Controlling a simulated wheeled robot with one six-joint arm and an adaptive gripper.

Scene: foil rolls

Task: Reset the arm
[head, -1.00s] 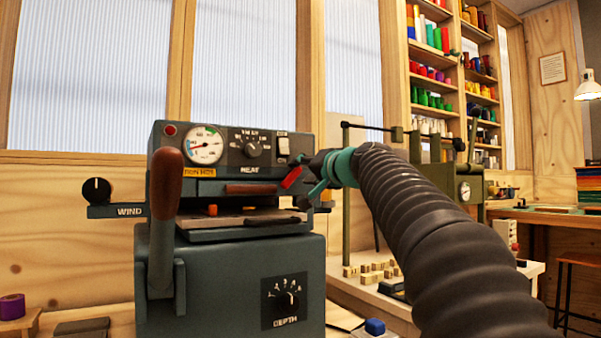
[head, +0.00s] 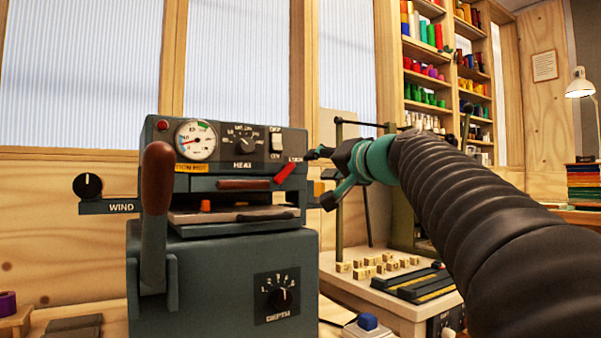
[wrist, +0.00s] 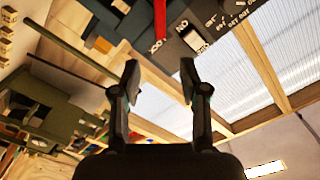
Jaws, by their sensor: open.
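My gripper (wrist: 160,85) shows in the wrist view with its two dark fingers apart and nothing between them. In the head view my gripper (head: 322,172) is at the end of the black ribbed arm with a teal wrist, just right of the machine's front panel. The grey-green foil machine (head: 225,270) stands at centre left with a brown-handled lever (head: 157,180), a gauge and dials. A red lever (head: 286,172) on its panel is close to my gripper; I cannot tell whether they touch. It also shows in the wrist view (wrist: 160,20).
A side table (head: 350,285) with small wooden blocks (head: 372,265) and a dark tray stands right of the machine. A green press frame rises behind my arm. Shelves of coloured rolls (head: 425,60) stand at the back right. A blue button (head: 367,321) is at the lower front.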

